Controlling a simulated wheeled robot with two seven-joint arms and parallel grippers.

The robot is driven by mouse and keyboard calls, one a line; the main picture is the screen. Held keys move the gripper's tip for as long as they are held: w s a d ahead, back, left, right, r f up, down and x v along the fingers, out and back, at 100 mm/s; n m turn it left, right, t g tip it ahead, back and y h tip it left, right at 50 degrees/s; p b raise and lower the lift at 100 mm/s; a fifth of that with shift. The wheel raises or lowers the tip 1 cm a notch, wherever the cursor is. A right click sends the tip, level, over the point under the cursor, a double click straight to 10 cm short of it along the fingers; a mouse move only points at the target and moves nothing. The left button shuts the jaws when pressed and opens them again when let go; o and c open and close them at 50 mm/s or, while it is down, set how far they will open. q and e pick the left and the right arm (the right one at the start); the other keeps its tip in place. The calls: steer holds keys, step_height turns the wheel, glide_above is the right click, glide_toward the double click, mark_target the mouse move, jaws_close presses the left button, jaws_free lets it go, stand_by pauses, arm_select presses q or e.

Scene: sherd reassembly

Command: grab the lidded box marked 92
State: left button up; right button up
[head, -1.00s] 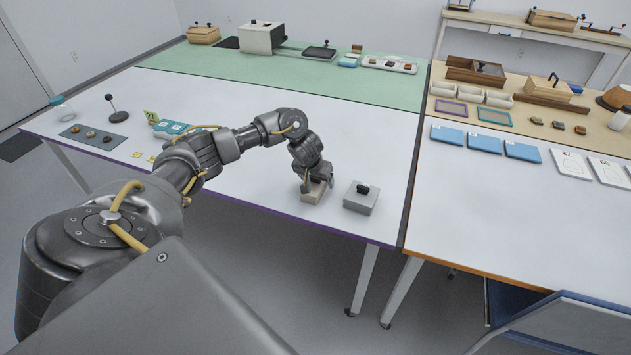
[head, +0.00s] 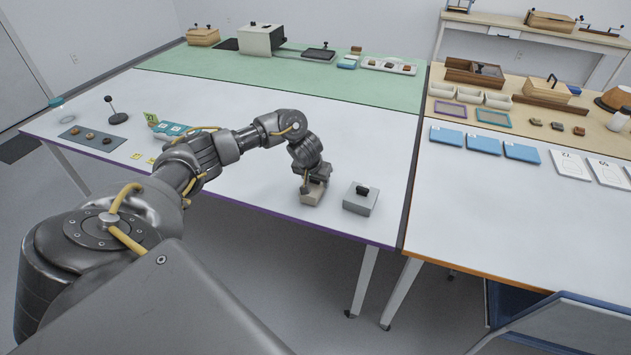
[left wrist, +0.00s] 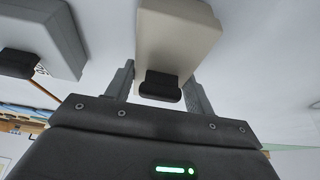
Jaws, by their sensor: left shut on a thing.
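A beige lidded box (head: 312,195) with a dark knob stands near the front edge of the white table. My left gripper (head: 314,182) is over it from above, shut on it. In the left wrist view the beige box (left wrist: 178,40) and its dark knob lie between the two fingers (left wrist: 160,85). The grey box also shows in the left wrist view (left wrist: 45,35), with a small dark marking I cannot read. No number is visible on the beige box. My right gripper is not in view.
The white table (head: 250,115) is mostly clear behind the boxes. Its front edge is close to them. A grey mat (head: 92,138) with small pieces, a black stand and blue trays sit at the left. Blue folders (head: 485,144) lie on the table to the right.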

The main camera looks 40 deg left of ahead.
mark_target(319, 191)
arm_select(q)
steer(key=shift+r, duration=0.45)
step_height(319, 191, up, 2)
steer(key=shift+d+r, duration=0.1)
steer(key=shift+r, duration=0.15)
steer(key=s+d+r+p, duration=0.8)
steer(key=d+r+p, duration=0.1)
steer(key=d, duration=0.2)
steer(key=shift+s+r+p, duration=0.2)
steer(key=shift+r+p, duration=0.1)
steer(key=shift+p, duration=0.1)
